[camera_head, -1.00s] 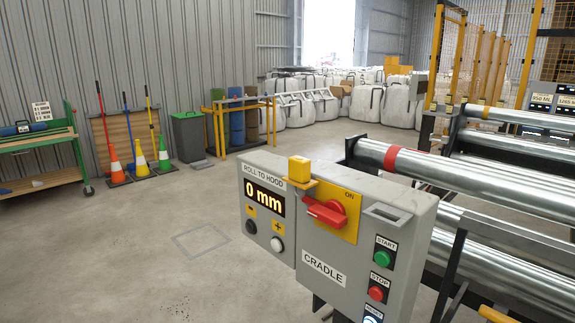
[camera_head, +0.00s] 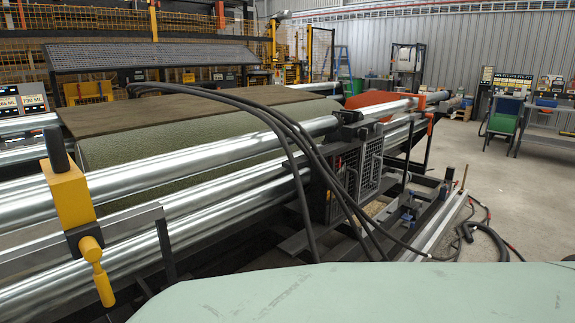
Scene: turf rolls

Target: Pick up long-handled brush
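No long-handled brush can be made out in the current head view. My gripper is not in view either, so what it holds cannot be seen.
Long steel rollers (camera_head: 240,145) with a green turf roll (camera_head: 180,143) fill the left and middle. Black hoses (camera_head: 313,165) drape over them to the floor. A pale green scuffed surface (camera_head: 400,295) spans the bottom right. Open concrete floor (camera_head: 505,190) lies right, before a workbench (camera_head: 545,118).

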